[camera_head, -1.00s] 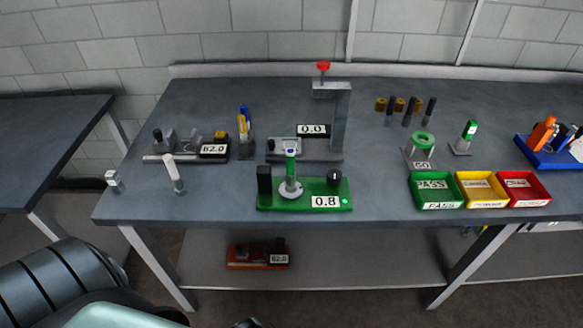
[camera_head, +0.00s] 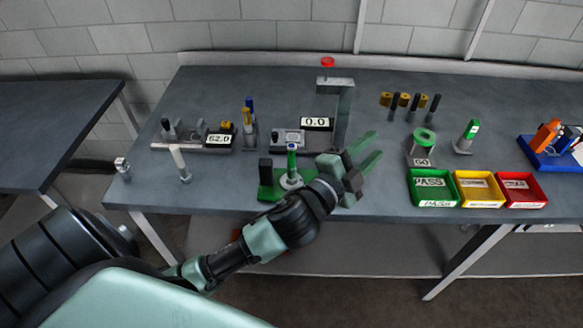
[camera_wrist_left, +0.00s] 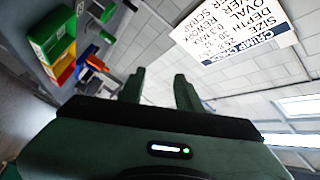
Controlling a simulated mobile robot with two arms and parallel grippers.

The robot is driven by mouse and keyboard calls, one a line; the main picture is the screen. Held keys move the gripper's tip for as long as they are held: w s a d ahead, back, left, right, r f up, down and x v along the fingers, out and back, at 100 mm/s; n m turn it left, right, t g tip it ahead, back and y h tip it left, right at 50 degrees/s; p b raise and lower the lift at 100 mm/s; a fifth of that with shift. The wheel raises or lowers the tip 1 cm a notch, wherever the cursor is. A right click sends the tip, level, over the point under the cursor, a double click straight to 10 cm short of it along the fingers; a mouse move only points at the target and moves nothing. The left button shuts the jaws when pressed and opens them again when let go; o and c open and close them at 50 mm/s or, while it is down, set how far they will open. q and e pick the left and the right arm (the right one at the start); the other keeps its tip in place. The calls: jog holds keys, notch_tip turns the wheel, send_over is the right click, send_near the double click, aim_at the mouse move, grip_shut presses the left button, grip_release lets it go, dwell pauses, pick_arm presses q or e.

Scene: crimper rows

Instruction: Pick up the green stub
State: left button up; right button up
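A slim green stub (camera_head: 291,160) stands upright in a pale round collar on the green fixture (camera_head: 266,180), in the head view. My left gripper (camera_head: 370,150) is to the right of it, over the table, with its two green fingers spread and nothing between them. My left arm and wrist hide the right part of the fixture and its display. In the left wrist view the gripper (camera_wrist_left: 159,90) is also open and empty, facing the wall; the stub does not show there. My right gripper is not in view.
Green (camera_head: 433,202), yellow (camera_head: 474,204) and red (camera_head: 520,205) bins line the front right edge. A tall grey press (camera_head: 344,113) with a red knob stands behind the fixture. A white post (camera_head: 180,162) stands to the left. A printed sign (camera_wrist_left: 232,28) hangs on the wall.

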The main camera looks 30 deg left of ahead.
aim_at(293, 145)
pick_arm(q)
jog(key=d+r+m+g+h, duration=0.2)
jog(key=d+r+m+h, duration=0.8)
jog(key=m, duration=0.4)
jog(key=s+d+f+m+g+h, duration=0.45)
jog(key=m+g, duration=0.55)
jog(key=m, duration=0.4)
jog(key=w+a+f+m+g+y, duration=0.2)
jog(key=a+f+m+g+y, duration=0.3)
jog(key=a+f+m+y, duration=0.5)
jog(key=a+y, duration=0.2)
jog(key=a, duration=0.5)
jog(key=a+n+g+y, duration=0.1)
jog(key=a+y, duration=0.2)
jog(key=a, duration=0.4)
jog(key=a+n+y, duration=0.1)
jog(key=a+y, duration=0.1)
jog(key=a, duration=0.6)
jog(key=shift+f+y, duration=0.35)
jog(key=shift+f, duration=0.05)
jog(key=shift+f+p, duration=0.3)
jog(key=shift+p, duration=0.1)
notch_tip(293, 145, down, 6)
jog(key=p, duration=0.3)
jog(key=shift+s+r, duration=0.15)
jog(key=shift+r, duration=0.1)
jog(key=shift+f, duration=0.7)
grip_shut()
